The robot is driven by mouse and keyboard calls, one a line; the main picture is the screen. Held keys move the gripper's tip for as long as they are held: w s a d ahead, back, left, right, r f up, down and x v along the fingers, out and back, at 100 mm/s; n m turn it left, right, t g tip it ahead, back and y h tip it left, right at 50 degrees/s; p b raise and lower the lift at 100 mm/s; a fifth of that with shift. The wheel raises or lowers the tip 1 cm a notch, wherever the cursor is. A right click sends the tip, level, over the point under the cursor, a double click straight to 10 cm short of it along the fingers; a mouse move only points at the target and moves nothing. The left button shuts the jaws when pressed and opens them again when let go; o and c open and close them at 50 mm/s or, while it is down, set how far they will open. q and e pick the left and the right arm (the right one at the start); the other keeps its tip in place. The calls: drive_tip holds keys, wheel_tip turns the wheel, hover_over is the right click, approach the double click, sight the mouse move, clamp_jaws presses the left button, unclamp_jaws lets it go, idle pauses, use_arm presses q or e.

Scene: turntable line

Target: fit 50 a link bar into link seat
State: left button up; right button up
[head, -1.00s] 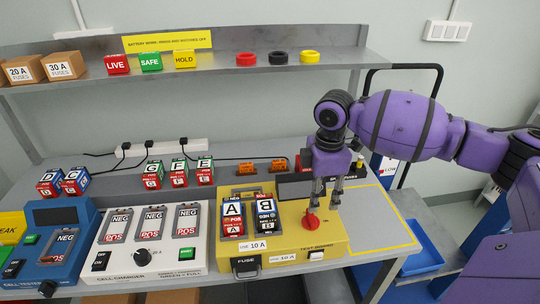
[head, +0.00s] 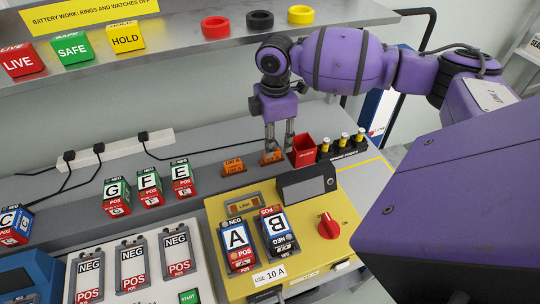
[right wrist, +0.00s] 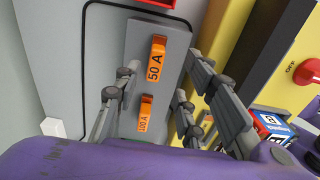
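The orange 50 A link bar (right wrist: 156,60) stands in a grey holder (right wrist: 140,40). In the head view it appears to be the orange bar (head: 271,157) nearer the red bin, under my right gripper. My right gripper (head: 280,133) points down above it. In the right wrist view its fingers (right wrist: 160,85) are spread on both sides with nothing between them; contact with the bar is not visible. An orange 100 A bar (right wrist: 146,113) stands beside it. The link seat (head: 244,205), labelled LINK, is on the yellow test board (head: 345,235). My left gripper is not in view.
A red bin (head: 304,151) and several yellow-topped fuses (head: 343,141) stand right of the bars. Batteries A (head: 236,245) and B (head: 279,233) sit in the test board. A black screen (head: 306,187) and red knob (head: 328,226) rise from it. A shelf (head: 200,45) runs behind.

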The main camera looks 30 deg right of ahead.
drive_tip(key=shift+a+f, duration=0.1)
drive_tip(key=shift+f, duration=0.25)
drive_tip(key=f, duration=0.3)
drive_tip(key=shift+w+a+f, duration=0.1)
drive_tip(key=shift+w+f, duration=0.25)
drive_tip(key=shift+f, duration=0.3)
drive_tip(key=c, duration=0.8)
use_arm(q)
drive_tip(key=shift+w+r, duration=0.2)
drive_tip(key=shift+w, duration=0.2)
use_arm(e)
drive_tip(key=shift+r, duration=0.1)
clamp_jaws()
